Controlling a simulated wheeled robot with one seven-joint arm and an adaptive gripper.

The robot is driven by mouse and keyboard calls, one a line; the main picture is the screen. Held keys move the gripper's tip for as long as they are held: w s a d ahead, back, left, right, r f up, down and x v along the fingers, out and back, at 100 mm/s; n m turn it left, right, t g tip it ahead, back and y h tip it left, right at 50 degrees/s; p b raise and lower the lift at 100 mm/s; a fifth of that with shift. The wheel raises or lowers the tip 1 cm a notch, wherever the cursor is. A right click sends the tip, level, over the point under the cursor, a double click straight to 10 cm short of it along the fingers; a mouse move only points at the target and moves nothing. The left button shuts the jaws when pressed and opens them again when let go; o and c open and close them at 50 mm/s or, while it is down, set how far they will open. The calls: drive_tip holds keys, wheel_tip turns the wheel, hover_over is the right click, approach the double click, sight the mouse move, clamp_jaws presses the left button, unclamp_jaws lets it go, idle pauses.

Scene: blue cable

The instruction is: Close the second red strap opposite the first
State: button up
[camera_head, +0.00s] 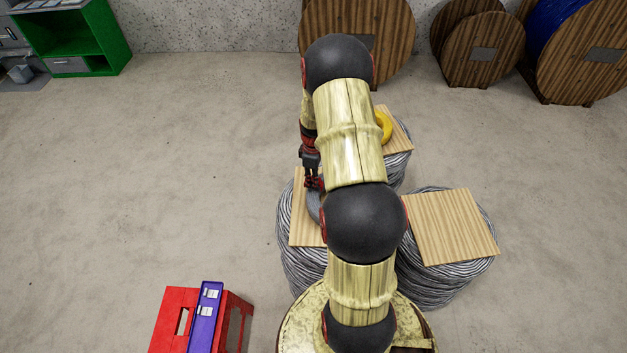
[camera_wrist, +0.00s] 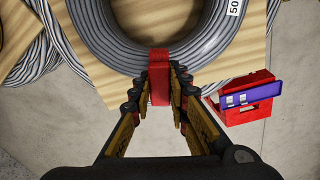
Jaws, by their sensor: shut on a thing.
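A grey cable coil (camera_wrist: 120,30) lies flat on a wooden board (camera_wrist: 262,22), with a white label marked 50. In the head view the coil (camera_head: 314,207) is mostly hidden behind my arm. A red strap (camera_wrist: 160,72) wraps the coil's near side. My gripper (camera_wrist: 160,88) is shut on this strap, one finger on each side; in the head view my gripper (camera_head: 314,182) is at the coil's far edge. Only part of the coil shows in the wrist view, and no other red strap can be made out.
The board (camera_head: 305,225) rests on a bundle of grey cable. A second board (camera_head: 450,225) on another bundle is bare. A yellow ring (camera_head: 384,126) lies on a far board. A red box with a purple part (camera_head: 176,318) stands on the floor at lower left. Open floor lies left.

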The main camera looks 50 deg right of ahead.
drive_tip(key=shift+f+b, duration=0.85)
drive_tip(key=shift+f, duration=0.35)
idle(0.6)
drive_tip(key=shift+r+p, duration=0.6)
drive_tip(key=shift+r, duration=0.65)
drive_tip(key=shift+f, duration=0.35)
idle(0.5)
drive_tip(key=shift+f+b, duration=0.35)
drive_tip(key=shift+b, duration=0.1)
drive_tip(key=shift+f, duration=0.4)
drive_tip(key=shift+f+b, duration=0.1)
drive_tip(key=shift+b, duration=0.25)
drive_tip(key=shift+r, duration=0.2)
drive_tip(key=shift+r+p, duration=0.35)
drive_tip(key=shift+r, duration=0.05)
